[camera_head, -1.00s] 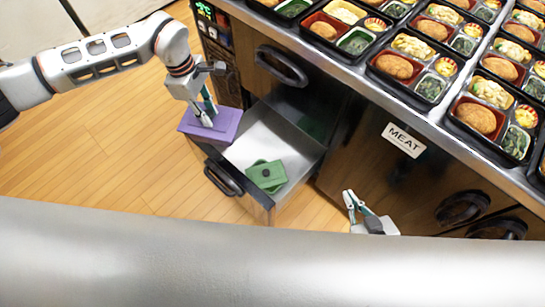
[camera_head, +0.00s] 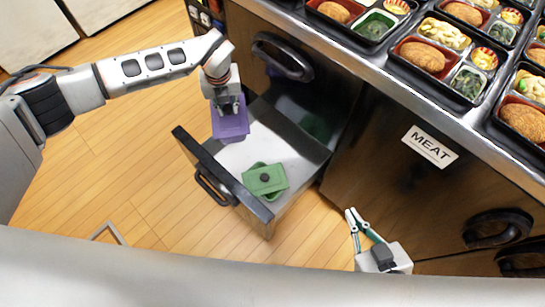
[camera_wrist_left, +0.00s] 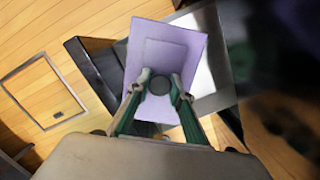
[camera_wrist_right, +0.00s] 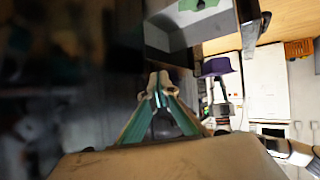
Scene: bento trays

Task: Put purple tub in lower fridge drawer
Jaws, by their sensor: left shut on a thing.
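The purple tub (camera_head: 231,128) hangs from my left gripper (camera_head: 228,104), over the left part of the pulled-out lower drawer (camera_head: 205,152). In the left wrist view the tub's purple top (camera_wrist_left: 165,45) faces the camera. My left fingers (camera_wrist_left: 160,80) are closed around the dark round knob at its middle. A green tub (camera_head: 265,180) with a dark knob lies in the drawer near its front. My right gripper (camera_head: 354,211) is empty, low in front of the cabinet. In the right wrist view its fingertips (camera_wrist_right: 158,80) are almost together. The purple tub also shows there (camera_wrist_right: 217,67).
A second handle (camera_head: 283,57) is on the closed front above the open drawer. A counter with several bento trays (camera_head: 420,55) runs along the top right. A MEAT label (camera_head: 430,147) is on the cabinet. The wooden floor (camera_head: 130,180) left of the drawer is clear.

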